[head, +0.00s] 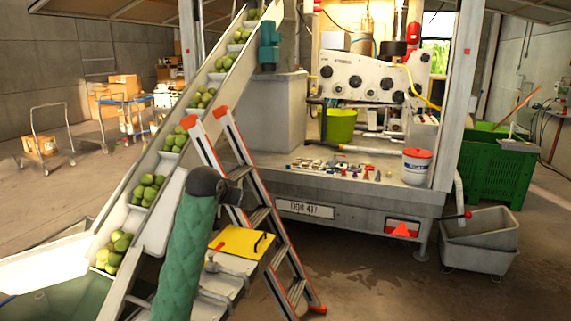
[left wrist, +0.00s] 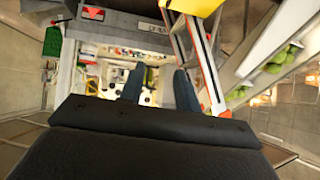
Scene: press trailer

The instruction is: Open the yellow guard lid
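The yellow guard lid (head: 238,241) lies flat, looking closed, on a grey box beside the ladder in the head view. It has a black handle (head: 262,243) on its right side and a small red mark at its left. A yellow piece, seemingly the lid, also shows at the top edge of the left wrist view (left wrist: 196,5). My left gripper (left wrist: 158,82) is open and empty, its two dark fingers apart. In the head view my green left arm stands just left of the lid, its dark end above lid height; the fingers cannot be made out there. My right gripper is out of view.
A ladder (head: 258,217) with orange feet leans close behind the lid. A conveyor (head: 172,160) carrying green fruit slopes up at the left. The trailer (head: 350,197) stands behind, with grey bins (head: 480,240) at its right. The floor at front right is clear.

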